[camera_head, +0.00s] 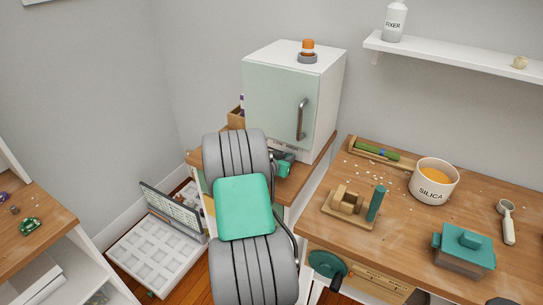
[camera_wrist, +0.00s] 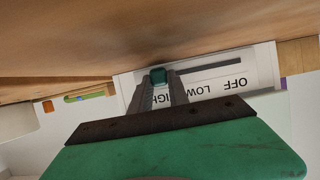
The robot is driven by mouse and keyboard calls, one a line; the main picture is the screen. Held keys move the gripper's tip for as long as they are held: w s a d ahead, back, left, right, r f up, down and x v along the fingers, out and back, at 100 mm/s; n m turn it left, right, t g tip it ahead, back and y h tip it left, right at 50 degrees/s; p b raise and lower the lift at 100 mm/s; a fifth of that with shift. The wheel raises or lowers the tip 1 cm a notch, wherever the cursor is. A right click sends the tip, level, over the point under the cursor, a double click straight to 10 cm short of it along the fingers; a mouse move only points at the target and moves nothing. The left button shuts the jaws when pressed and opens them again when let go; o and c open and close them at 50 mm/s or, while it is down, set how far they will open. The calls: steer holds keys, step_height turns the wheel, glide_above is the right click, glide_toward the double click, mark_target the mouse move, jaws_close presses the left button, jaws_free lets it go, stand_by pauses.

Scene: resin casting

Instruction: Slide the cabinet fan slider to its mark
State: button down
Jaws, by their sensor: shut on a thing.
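The white slider panel (camera_wrist: 264,68) appears upside down in the wrist view. Its dark slot runs right from the knob, along the labels HIGH, LOW and OFF. The knob is at the HIGH end, far from OFF; my fingers partly cover HIGH. No separate mark can be made out. In the head view the pale green cabinet (camera_head: 270,100) stands on a wooden top, and my gripper (camera_head: 284,166) is at its lower front, mostly behind my arm.
An orange-and-grey knob (camera_head: 307,53) sits on the cabinet. Right of it, a workbench (camera_head: 390,235) carries a silica pot (camera_head: 434,182), a wooden stand (camera_head: 352,207) and a teal-lidded box (camera_head: 464,252). A white compartment tray (camera_head: 150,255) is on the floor left of my arm.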

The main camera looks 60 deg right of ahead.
steer(key=shift+s, duration=0.4)
steer(key=c, duration=1.2)
jaws_free()
steer(key=shift+s+d, duration=0.1)
steer(key=shift+s, duration=0.05)
steer(key=shift+c, duration=0.2)
steer(key=v, duration=0.8)
steer(key=shift+b, duration=0.35)
